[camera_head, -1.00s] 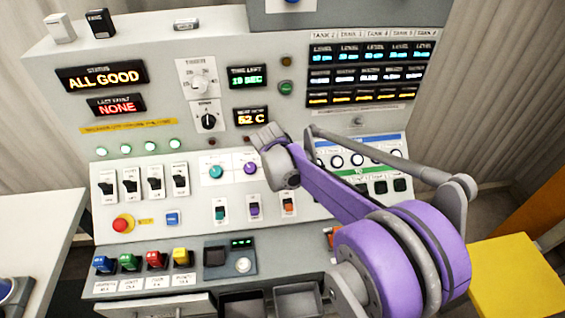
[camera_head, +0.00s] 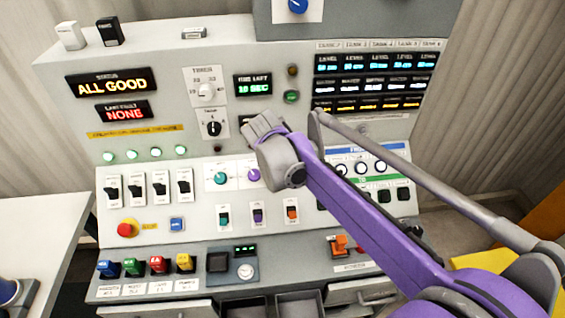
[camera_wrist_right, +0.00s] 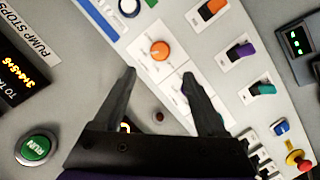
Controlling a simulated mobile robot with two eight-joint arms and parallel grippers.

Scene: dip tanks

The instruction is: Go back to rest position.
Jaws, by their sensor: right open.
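My right arm, purple and grey, comes in from the lower right in the head view. Its gripper (camera_head: 262,128) is in front of the middle of the control panel (camera_head: 200,265) and hides part of a display there. In the right wrist view the two dark fingers of this gripper (camera_wrist_right: 160,78) are spread apart with nothing between them, facing the panel. A round orange knob (camera_wrist_right: 159,50) shows just beyond the fingertips. Whether the fingers touch the panel cannot be told, but a gap appears. My left gripper is in neither view.
The panel has an "ALL GOOD" display (camera_head: 113,84), a red mushroom button (camera_head: 128,229), rocker switches (camera_head: 161,186) and coloured plugs (camera_head: 133,266). A green RUN button (camera_wrist_right: 36,148) is near the right gripper. A white table (camera_head: 38,240) stands at left; a yellow surface (camera_head: 478,260) is at right.

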